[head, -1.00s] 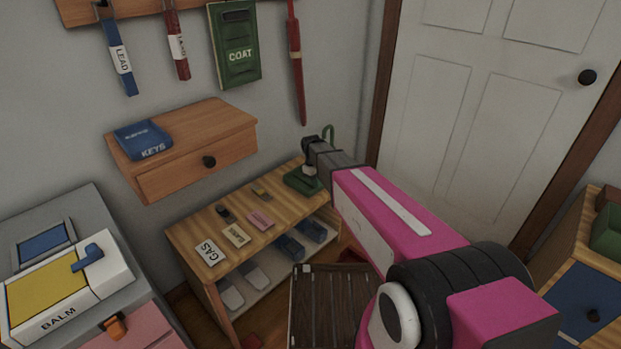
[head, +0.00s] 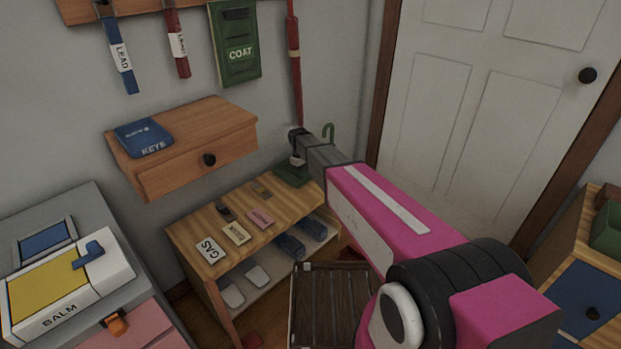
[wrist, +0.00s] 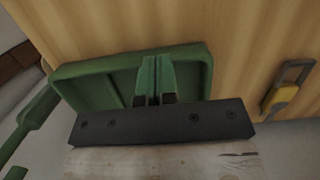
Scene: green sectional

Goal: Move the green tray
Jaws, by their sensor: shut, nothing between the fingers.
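The green tray (head: 290,176) lies on the far right end of the low wooden shelf's top, beneath my gripper (head: 295,157). My arm hides part of it. In the wrist view, the shallow tray (wrist: 100,66) has a raised rim and spans the middle of the picture. My gripper (wrist: 155,75) shows there over the tray, its two fingers together, with nothing held between them. A dark bar of my gripper hides the tray's near side. I cannot tell whether the fingertips touch the tray.
The shelf top (head: 193,225) also bears a GAS card (head: 210,250) and several small items. A yellow-bodied clasp (wrist: 283,97) lies right of the tray in the wrist view. A drawer unit (head: 170,175) hangs on the wall, and a slatted crate (head: 330,310) stands in front.

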